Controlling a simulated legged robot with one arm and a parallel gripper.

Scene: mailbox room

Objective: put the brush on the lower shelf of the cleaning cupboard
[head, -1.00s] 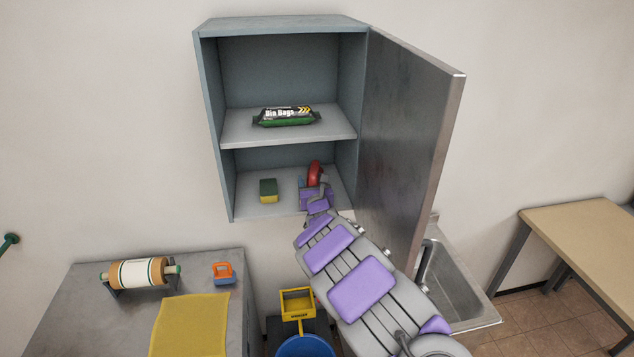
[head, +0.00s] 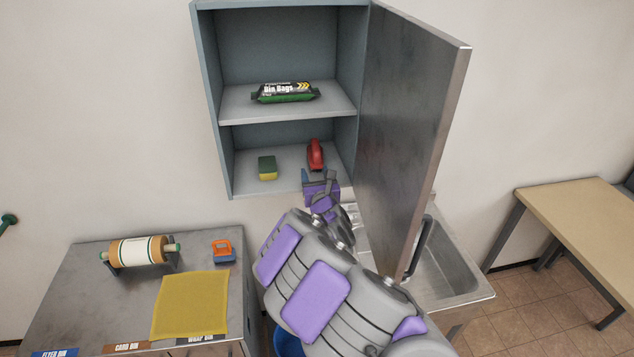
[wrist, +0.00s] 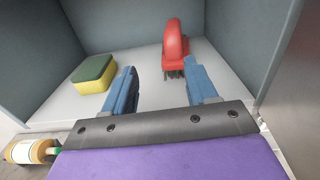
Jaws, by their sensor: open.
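The red brush (head: 316,154) stands on the lower shelf (head: 240,186) of the cleaning cupboard (head: 211,103), toward its right side. In the wrist view the brush (wrist: 175,40) has a curved red handle and dark bristles facing down onto the shelf. My gripper (head: 321,175) is at the shelf's front edge, in front of the brush. In the wrist view its two blue fingers (wrist: 161,68) are apart with nothing between them. The brush is beyond the fingertips, close to the right one. The cupboard door (head: 412,130) is open to the right.
A green and yellow sponge (head: 267,168) lies on the lower shelf, left of the brush. Bin bags (head: 285,92) lie on the upper shelf. A sink (head: 452,270) is below the open door. A counter (head: 75,310) with a yellow cloth (head: 190,305) is at lower left.

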